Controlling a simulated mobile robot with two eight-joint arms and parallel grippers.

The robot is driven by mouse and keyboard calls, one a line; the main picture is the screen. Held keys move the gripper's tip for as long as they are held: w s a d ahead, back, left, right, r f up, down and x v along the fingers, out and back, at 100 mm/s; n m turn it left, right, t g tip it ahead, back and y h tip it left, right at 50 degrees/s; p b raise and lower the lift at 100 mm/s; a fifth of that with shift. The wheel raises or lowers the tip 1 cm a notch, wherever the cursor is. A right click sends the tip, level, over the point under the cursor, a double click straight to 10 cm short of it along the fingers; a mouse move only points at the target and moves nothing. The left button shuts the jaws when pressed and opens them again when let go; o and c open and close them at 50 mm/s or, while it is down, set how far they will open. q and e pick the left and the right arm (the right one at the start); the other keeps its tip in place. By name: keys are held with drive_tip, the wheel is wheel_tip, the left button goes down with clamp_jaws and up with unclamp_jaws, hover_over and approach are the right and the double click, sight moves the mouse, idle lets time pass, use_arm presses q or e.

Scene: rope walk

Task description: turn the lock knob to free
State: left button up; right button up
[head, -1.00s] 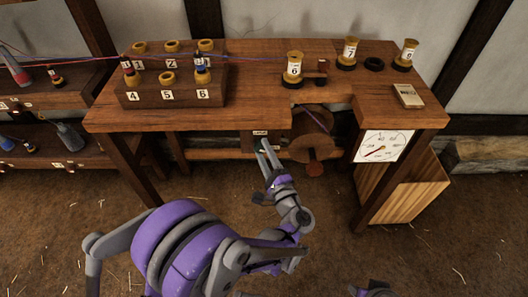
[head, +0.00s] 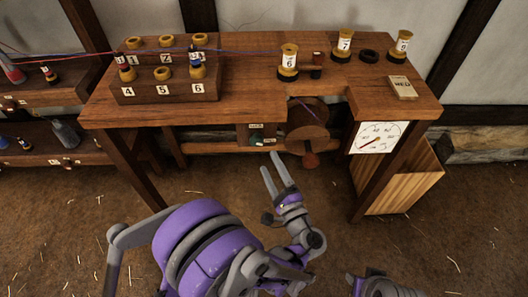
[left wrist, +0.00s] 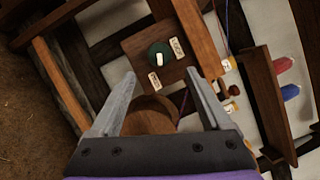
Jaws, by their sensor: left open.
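The lock knob is a dark green disc with a short white mark, set on a brown panel under the bench; it shows in the left wrist view (left wrist: 152,52) and small in the head view (head: 256,140). My left gripper (head: 272,161) is open and empty, in front of and below the knob in the head view. In the left wrist view its fingers (left wrist: 161,76) stand apart, with the knob beyond them. Only part of my right arm shows at the bottom edge; its fingers are out of view.
A round wooden wheel (head: 307,112) hangs right of the panel, with a reddish knob (head: 310,160) below it. A white dial (head: 377,138) is on the bench front at right. Bobbins and a numbered rack (head: 135,90) stand on the bench. The floor in front is open.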

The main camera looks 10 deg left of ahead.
use_arm(q)
drive_tip(key=v, duration=0.3)
drive_tip(key=shift+a, duration=0.1)
idle(0.4)
